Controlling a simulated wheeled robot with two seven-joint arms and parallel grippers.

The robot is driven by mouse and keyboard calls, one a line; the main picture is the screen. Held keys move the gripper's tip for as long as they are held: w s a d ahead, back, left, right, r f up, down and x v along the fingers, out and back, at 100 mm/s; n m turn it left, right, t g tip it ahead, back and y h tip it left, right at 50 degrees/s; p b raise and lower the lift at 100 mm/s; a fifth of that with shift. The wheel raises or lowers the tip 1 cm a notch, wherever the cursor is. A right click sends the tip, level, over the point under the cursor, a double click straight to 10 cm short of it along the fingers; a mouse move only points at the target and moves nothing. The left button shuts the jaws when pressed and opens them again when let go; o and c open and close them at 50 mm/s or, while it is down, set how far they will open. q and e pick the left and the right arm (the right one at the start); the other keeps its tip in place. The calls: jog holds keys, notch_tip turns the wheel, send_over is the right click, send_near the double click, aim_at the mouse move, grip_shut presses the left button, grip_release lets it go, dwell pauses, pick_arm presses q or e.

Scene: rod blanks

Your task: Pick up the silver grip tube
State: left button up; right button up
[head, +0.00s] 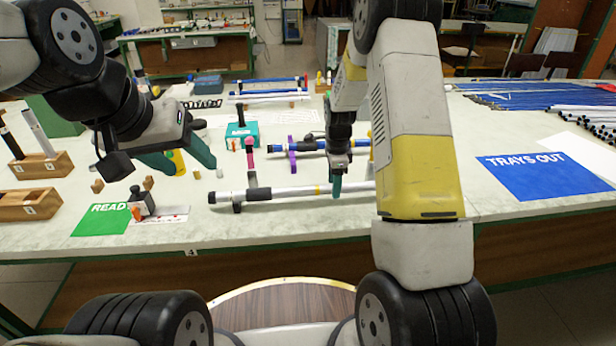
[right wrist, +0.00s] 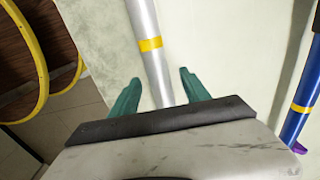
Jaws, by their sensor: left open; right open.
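The silver grip tube (head: 300,190) lies along the front of the table, raised on small dark supports, with a black section near its left end and a yellow band. In the right wrist view the tube (right wrist: 148,50) passes between my fingers, its yellow band just beyond the tips. My right gripper (head: 337,186) is open over the tube's right part; the wrist view shows it too (right wrist: 160,88), with a gap on both sides of the tube. I cannot tell its height there. My left gripper (head: 182,158) is open and empty above the table's left side.
A blue tube (head: 310,147) lies behind the silver one. A small black-and-grey device (head: 141,201) stands by the green mat (head: 95,222). Wooden blocks (head: 30,204) stand at left.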

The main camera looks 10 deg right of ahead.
jog(key=shift+f, duration=0.4)
jog(key=shift+c, duration=0.4)
grip_shut()
jog(key=shift+r, duration=0.1)
